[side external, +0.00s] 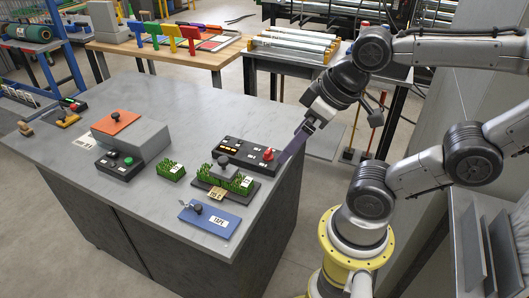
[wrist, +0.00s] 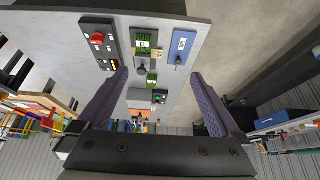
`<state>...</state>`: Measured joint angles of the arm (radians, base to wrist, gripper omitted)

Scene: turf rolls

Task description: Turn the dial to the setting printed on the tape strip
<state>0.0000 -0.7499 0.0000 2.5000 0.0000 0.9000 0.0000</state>
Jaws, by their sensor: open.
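A black panel (side external: 246,153) lies on the grey bench. It has a red dial knob (side external: 268,155) at its right end and lit amber windows at its left. The wrist view shows the knob (wrist: 97,38) at upper left; its setting is too small to read. A small tan printed strip (side external: 216,194) lies by the turf tray; its print is unreadable. A blue plate (side external: 205,219) has a white label that seems to read TAPE. My gripper (side external: 293,150) is open and empty, above the bench's right edge, right of the knob. Its purple fingers (wrist: 158,76) are wide apart in the wrist view.
Turf pieces in a dark tray (side external: 245,197) and a loose turf piece (side external: 171,171) lie near the panel. A black box with a green button (side external: 128,161) and a grey block with an orange top (side external: 116,122) stand further left. The bench front is partly clear.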

